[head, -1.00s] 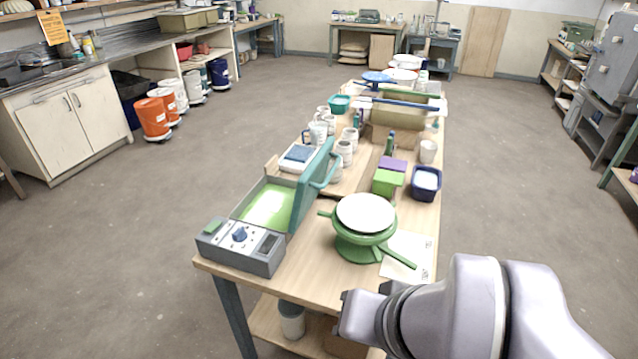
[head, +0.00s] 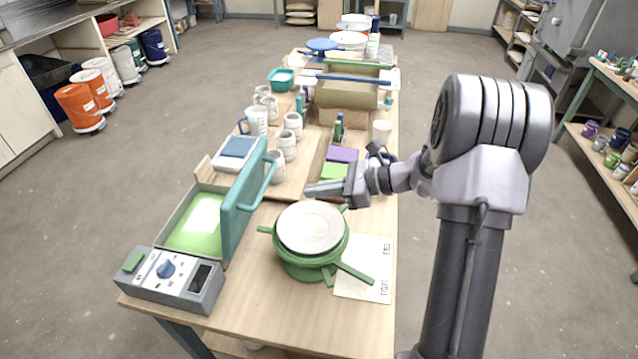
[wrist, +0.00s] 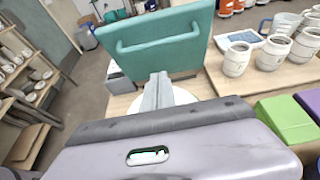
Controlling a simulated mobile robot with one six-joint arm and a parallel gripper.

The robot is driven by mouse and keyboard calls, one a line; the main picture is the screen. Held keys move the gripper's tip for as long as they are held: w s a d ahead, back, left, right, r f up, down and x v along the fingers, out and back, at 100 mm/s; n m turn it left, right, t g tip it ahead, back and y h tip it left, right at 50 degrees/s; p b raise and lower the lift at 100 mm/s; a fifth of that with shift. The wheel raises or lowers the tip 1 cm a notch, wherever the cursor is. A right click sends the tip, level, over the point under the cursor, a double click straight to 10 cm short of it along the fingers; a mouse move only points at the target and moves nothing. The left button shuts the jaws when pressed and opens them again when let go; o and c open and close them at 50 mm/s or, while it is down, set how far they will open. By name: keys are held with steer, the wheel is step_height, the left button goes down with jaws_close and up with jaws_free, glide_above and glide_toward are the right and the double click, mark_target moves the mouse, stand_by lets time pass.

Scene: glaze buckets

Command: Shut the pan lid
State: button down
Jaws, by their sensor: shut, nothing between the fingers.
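The electric pan (head: 190,235) stands on the near left of the table, a shallow box with a bright green inside and a grey control panel with a blue knob. Its teal lid (head: 238,212) stands open, nearly upright, along the pan's right side. A bar handle (head: 262,182) is on the lid's outer face. My gripper (head: 308,188) is shut and empty, above the table to the right of the lid, pointing at it. In the wrist view the lid (wrist: 190,55) and its handle are ahead of the shut fingers (wrist: 157,85), apart from them.
Green and purple boxes (head: 342,155), white mugs (head: 285,145) and a scale (head: 235,150) stand behind.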

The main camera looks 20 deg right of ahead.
steer(key=b+x, duration=0.1)
steer(key=x, duration=0.5)
steer(key=shift+s, duration=0.1)
steer(key=w+a+r, duration=0.1)
steer(key=a+r+b, duration=0.1)
steer(key=shift+w+a, duration=0.25)
steer(key=shift+w, duration=0.15)
